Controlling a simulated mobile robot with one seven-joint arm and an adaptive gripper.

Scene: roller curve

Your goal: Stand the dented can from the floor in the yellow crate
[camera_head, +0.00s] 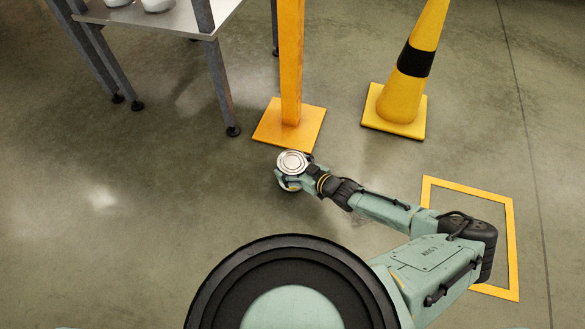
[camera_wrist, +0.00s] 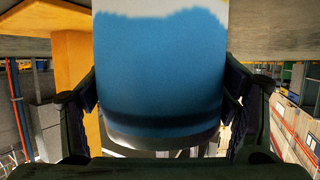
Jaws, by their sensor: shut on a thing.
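The can (camera_head: 292,161) shows its round metal end from above in the head view, just in front of the orange post's base. In the wrist view the can (camera_wrist: 160,65) fills the middle, blue with a white part and a metal rim. My gripper (camera_head: 287,182) is shut on the can, with one finger on each side of it. The can looks about upright. I cannot make out a dent. I cannot tell whether its lower end touches the floor. I cannot make out the yellow crate in either view.
An orange post (camera_head: 291,70) on a square base stands just beyond the can. A yellow cone (camera_head: 403,95) with a black band stands to its right. A grey-legged table (camera_head: 180,18) is at the upper left. A yellow floor outline (camera_head: 515,240) lies right. The left floor is clear.

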